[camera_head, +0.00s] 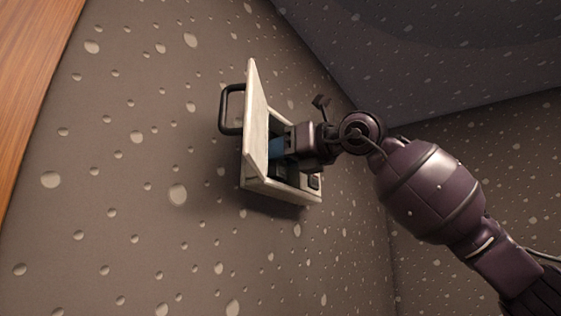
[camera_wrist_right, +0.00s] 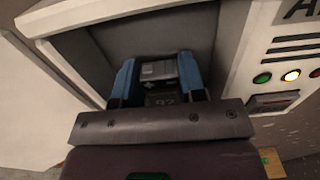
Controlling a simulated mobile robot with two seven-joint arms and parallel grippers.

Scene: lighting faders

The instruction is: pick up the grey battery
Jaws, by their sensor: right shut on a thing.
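The grey battery (camera_wrist_right: 158,72) shows in the right wrist view as a small grey block inside the recess of a white box. My right gripper (camera_wrist_right: 157,84) has a blue finger on each side of it and is shut on it. In the head view my right gripper (camera_head: 276,148) reaches into the open box (camera_head: 280,190) on the wall, and the battery is hidden there by the gripper and the door. My left gripper is in neither view.
The box's door (camera_head: 256,120) stands open on the left, with a dark handle (camera_head: 230,108). A panel (camera_wrist_right: 285,60) with a green light, a lit yellow light and dark slots borders the recess on the right. The speckled wall (camera_head: 130,200) around the box is bare.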

